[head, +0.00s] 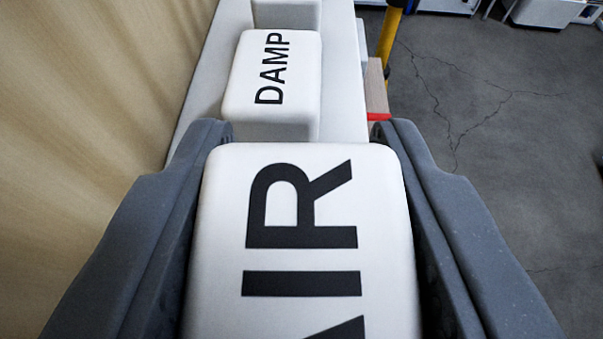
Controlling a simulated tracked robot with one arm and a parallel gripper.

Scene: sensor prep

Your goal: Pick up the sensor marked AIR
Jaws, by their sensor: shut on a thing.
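The white sensor marked AIR (385,250) fills the lower middle of the head view, its black letters turned sideways. My gripper (300,135) has one dark grey finger on each side of it and is shut on it. The near end of the sensor is cut off by the bottom edge of the picture. I cannot tell whether its underside touches a surface.
A white sensor marked DAMP (300,80) sits beyond, on a narrow pale shelf (343,75). Another white block (287,14) is behind it. A tan wall or sheet (110,110) is close on the left. Cracked grey floor (500,150) lies open at right, beyond a yellow post (388,35).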

